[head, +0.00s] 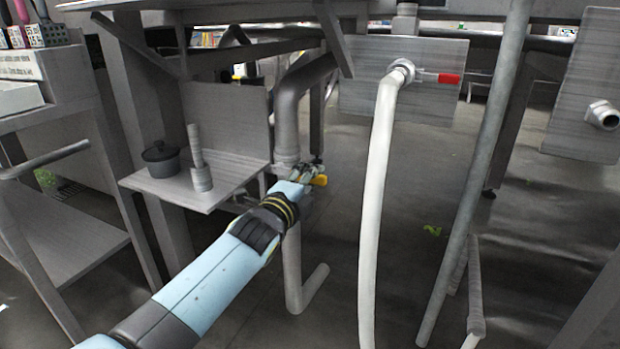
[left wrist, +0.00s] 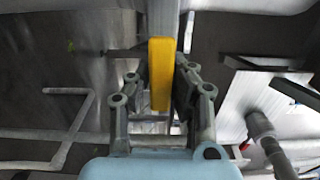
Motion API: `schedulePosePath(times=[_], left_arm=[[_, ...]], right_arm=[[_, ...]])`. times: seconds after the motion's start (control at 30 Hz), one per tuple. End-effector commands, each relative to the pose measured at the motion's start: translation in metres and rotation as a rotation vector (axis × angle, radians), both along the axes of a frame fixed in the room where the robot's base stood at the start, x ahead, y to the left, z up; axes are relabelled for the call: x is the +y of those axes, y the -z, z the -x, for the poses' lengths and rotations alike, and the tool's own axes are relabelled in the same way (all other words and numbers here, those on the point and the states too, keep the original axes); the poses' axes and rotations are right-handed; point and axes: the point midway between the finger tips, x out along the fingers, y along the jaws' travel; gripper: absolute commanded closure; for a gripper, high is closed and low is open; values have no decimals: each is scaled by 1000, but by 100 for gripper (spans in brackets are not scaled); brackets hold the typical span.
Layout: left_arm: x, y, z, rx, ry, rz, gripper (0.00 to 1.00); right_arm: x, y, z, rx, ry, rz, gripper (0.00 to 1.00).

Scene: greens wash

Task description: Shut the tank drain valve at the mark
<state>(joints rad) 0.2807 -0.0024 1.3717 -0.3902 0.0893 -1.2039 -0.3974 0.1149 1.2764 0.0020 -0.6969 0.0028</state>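The tank drain valve's yellow handle (head: 319,181) sticks out to the right of the grey drain pipe (head: 286,125), low under the tank. My left gripper (head: 304,174) is at this handle, partly hiding the valve body. In the left wrist view the yellow handle (left wrist: 161,75) runs lengthwise between the two fingers (left wrist: 161,72), which lie close along both its sides and look shut on it. I cannot make out a mark near the valve. My right gripper is not in view.
A red-handled valve (head: 437,78) on a grey panel feeds a white hose (head: 375,200) hanging right of my left arm. A side shelf (head: 215,191) holds a dark pot (head: 160,160) and a grey upright piece (head: 198,160). A slanted grey post (head: 478,170) stands farther right.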

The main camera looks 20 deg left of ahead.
Motion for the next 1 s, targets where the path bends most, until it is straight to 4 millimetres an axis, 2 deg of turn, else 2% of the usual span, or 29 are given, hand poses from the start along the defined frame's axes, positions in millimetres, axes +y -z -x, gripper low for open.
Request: schedulePosePath(times=[0.03, 0.2, 0.43, 0.57, 1.0], left_arm=[[0, 3, 1, 6, 0, 0, 76], [0, 2, 1, 4, 0, 2, 56], [0, 1, 1, 2, 0, 3, 56], [0, 2, 10, 3, 0, 3, 56], [3, 2, 100, 5, 0, 4, 56]], right_arm=[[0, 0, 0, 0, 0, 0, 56], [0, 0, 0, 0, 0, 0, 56], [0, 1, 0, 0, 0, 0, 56], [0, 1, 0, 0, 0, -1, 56], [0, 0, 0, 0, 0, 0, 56]])
